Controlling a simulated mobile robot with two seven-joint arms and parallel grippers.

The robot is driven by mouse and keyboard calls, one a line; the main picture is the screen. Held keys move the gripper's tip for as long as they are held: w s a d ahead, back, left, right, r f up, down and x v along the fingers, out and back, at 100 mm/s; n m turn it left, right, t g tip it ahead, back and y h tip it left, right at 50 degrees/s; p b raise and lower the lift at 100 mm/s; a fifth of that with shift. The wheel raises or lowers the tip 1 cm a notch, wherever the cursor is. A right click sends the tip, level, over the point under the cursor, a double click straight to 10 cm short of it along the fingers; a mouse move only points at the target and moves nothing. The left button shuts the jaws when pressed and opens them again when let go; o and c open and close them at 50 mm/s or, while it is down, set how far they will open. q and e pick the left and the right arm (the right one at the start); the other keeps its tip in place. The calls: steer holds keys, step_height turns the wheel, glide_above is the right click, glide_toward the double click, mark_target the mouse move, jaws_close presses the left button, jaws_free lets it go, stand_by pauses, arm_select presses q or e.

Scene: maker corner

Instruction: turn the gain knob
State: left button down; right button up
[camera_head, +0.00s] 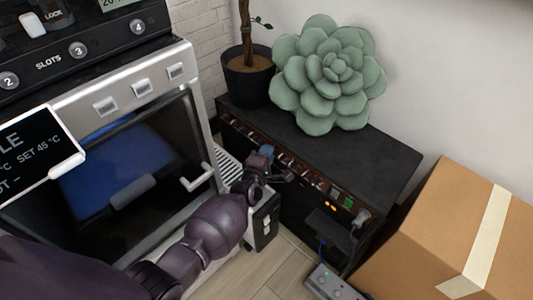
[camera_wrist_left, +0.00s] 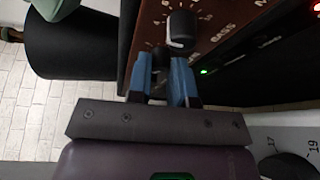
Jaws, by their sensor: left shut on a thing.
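The black amplifier (camera_head: 335,150) stands against the wall, with a row of knobs and switches along its brown front panel. My left gripper (camera_head: 262,155) is at the left part of this panel. In the left wrist view, the two blue fingers of my left gripper (camera_wrist_left: 163,80) reach the brown panel (camera_wrist_left: 215,12) and are shut on a dark knob between them, mostly hidden. I cannot read its label, so whether it is the gain knob does not show. Another black knob (camera_wrist_left: 181,28) with a white-grey end sits just beyond the fingertips, near the word BASS. My right gripper is in neither view.
A grey-green succulent (camera_head: 330,75) and a potted plant (camera_head: 248,80) stand at the amplifier's back and left. A machine with a glass door (camera_head: 130,150) is close on the left. A cardboard box (camera_head: 440,230) and a grey power strip (camera_head: 330,285) are at the right.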

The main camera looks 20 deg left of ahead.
arm_select(q)
steer(key=c, duration=1)
jaws_free()
steer(key=shift+c, duration=0.2)
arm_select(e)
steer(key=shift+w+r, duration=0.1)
arm_select(q)
steer(key=shift+s, duration=0.1)
